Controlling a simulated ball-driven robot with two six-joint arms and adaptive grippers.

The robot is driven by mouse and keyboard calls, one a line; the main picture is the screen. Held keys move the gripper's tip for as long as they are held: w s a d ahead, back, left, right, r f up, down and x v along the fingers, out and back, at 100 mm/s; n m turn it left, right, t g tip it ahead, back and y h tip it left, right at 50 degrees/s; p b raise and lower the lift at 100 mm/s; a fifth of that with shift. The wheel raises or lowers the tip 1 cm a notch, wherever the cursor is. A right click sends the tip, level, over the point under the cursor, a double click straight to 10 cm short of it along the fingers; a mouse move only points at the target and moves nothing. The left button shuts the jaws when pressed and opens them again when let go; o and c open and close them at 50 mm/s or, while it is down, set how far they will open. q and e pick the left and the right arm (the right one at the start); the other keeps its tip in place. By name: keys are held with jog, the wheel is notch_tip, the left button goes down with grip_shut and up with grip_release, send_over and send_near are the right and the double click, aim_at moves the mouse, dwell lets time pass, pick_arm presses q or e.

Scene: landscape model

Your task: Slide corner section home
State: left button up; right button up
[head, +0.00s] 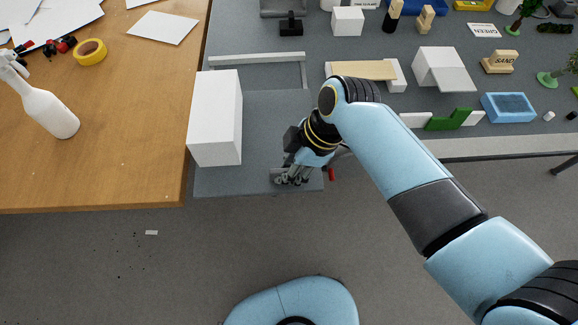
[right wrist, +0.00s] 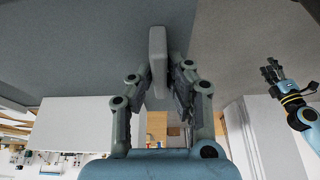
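The corner section is a grey slab (head: 262,135) at the front left of the model in the head view, jutting out past the front edge. It carries a tall white block (head: 215,115). My right gripper (head: 292,180) points down at the slab's front edge. In the right wrist view, its fingers (right wrist: 160,85) straddle a light grey upright bar (right wrist: 158,45) on the slab. Whether both fingers press on it is unclear. My left gripper (right wrist: 274,70) shows small in the right wrist view, with its fingers spread and empty; it is outside the head view.
A wooden table (head: 120,120) with a spray bottle (head: 50,112) and yellow tape (head: 91,52) adjoins on the left. A low white frame (head: 258,59) lies behind the slab. White buildings (head: 441,68) and a blue tray (head: 508,107) stand right.

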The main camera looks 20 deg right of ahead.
aim_at(279, 130)
grip_shut()
jog(key=w+d+b, duration=0.1)
jog(key=w, duration=0.2)
jog(key=w+d+b, duration=0.1)
jog(key=w, duration=0.3)
jog(key=w+d+b, duration=0.1)
jog(key=w+b, duration=0.1)
jog(key=w, duration=0.2)
jog(key=shift+w+d+f, duration=0.1)
jog(key=shift+f, duration=0.05)
jog(key=shift+w+d+r, duration=0.1)
jog(key=shift+w+r, duration=0.05)
jog(key=shift+r, duration=0.05)
jog(key=shift+o, duration=1.7)
grip_release()
jog(key=shift+w, duration=0.1)
jog(key=o, duration=0.4)
jog(key=shift+w, duration=0.1)
jog(key=shift+c, duration=0.2)
